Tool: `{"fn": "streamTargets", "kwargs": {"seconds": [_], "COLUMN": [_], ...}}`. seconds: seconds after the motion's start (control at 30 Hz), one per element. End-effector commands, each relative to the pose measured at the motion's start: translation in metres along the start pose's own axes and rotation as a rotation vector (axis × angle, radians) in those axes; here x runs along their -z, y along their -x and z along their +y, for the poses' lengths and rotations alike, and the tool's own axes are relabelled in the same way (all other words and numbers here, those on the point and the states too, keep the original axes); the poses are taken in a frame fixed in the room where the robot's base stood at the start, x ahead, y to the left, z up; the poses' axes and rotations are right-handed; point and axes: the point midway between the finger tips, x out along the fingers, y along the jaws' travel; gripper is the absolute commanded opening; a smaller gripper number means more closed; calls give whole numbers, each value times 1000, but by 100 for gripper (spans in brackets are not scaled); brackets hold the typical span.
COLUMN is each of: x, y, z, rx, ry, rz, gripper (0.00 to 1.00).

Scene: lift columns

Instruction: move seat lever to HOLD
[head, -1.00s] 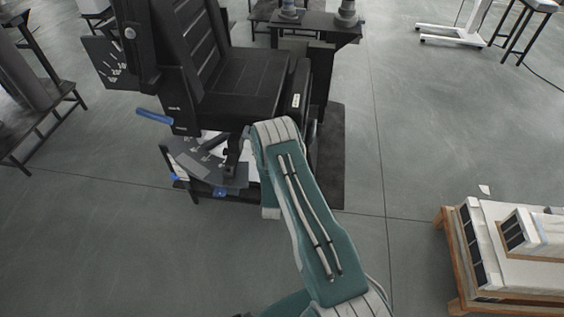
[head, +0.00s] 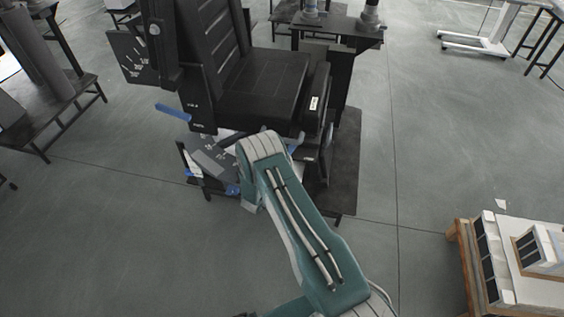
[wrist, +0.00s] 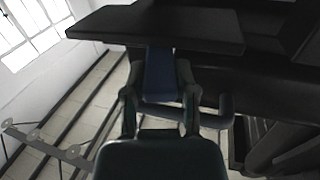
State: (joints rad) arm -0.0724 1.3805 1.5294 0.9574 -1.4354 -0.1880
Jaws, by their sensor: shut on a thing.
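The black seat (head: 262,90) stands upper left of centre in the head view. A blue lever handle (head: 172,112) sticks out at its left side. A grey marked plate (head: 212,155) lies below the seat; its lettering is too small to read. My gripper is hidden behind my arm in the head view. In the wrist view my gripper (wrist: 160,92) is shut on a blue handle (wrist: 160,72), with one finger on each side, just below a dark flat panel (wrist: 160,26). I cannot tell which blue part of the head view this handle is.
A dark panel with white markings (head: 130,56) stands left of the backrest. A dark bar (wrist: 222,108) lies close right of my gripper. A wooden pallet with white boxes (head: 520,270) is at lower right. Open floor (head: 400,180) lies between.

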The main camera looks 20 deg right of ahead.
Motion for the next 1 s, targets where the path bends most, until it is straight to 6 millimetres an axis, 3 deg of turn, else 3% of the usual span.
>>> {"fn": "streamTargets", "kwargs": {"seconds": [0.2, 0.23, 0.3, 0.73, 0.87, 1.0], "x": [1, 1, 1, 0, 0, 0], "y": [0, 0, 0, 3, 20, 49], "z": [0, 0, 0, 0, -1, -2], "rx": [-1, -1, 0, 1, 4, 5], "ry": [0, 0, 0, 1, 3, 3], "rz": [4, 4, 3, 1, 0, 0], "gripper": [0, 50, 72, 72, 72, 72]}}
